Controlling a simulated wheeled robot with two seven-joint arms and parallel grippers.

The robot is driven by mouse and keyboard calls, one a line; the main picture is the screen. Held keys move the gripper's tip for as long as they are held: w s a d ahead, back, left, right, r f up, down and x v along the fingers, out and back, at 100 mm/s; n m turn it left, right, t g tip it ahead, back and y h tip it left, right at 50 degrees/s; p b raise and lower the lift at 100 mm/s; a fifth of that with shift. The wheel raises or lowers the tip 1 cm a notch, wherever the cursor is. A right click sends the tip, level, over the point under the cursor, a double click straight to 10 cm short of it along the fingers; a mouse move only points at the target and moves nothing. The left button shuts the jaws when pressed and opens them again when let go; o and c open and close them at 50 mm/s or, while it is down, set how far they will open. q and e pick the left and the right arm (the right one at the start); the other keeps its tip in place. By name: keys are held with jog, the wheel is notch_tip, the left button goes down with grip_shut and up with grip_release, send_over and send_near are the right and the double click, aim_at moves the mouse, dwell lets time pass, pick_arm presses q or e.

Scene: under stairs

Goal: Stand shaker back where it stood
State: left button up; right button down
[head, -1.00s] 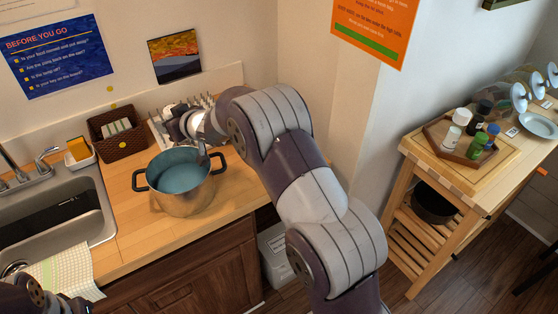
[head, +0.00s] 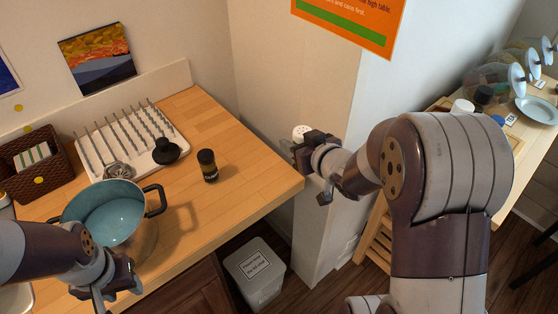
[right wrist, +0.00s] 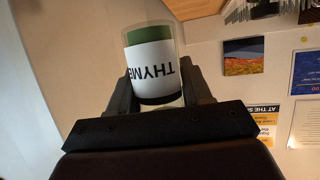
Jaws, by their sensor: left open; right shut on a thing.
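A clear shaker labelled THYME (right wrist: 153,62), with green contents, sits between the fingers of my right gripper (right wrist: 160,95) in the right wrist view. In the head view the right gripper (head: 308,150) is shut on it beside the wall corner, past the counter's right edge; only the shaker's white cap (head: 300,132) shows clearly. A dark-capped shaker (head: 208,166) stands upright on the counter. My left gripper (head: 108,290) is open and empty, low in front of the pot (head: 120,200).
A white drying rack (head: 130,150) with a black-knobbed lid lies behind the pot. Bare counter (head: 240,140) surrounds the dark shaker. The wooden side table, partly hidden by my right arm, holds jars and a plate (head: 538,110). A bin (head: 255,272) stands on the floor.

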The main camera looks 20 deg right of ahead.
jog(key=w+a+f, duration=0.2)
jog(key=w, duration=0.1)
jog(key=w+a+f, duration=0.2)
jog(key=a, duration=0.1)
jog(key=w+a+f, duration=0.2)
jog(key=w, duration=0.1)
jog(key=shift+w+a+f+b, duration=0.25)
jog(key=shift+w+a+b, duration=0.05)
jog(key=shift+a, duration=0.05)
notch_tip(320, 180, down, 3)
jog(key=shift+s+a+f, duration=0.1)
jog(key=shift+s+f, duration=0.05)
jog(key=shift+f, duration=0.45)
jog(key=shift+c, duration=2.4)
grip_release()
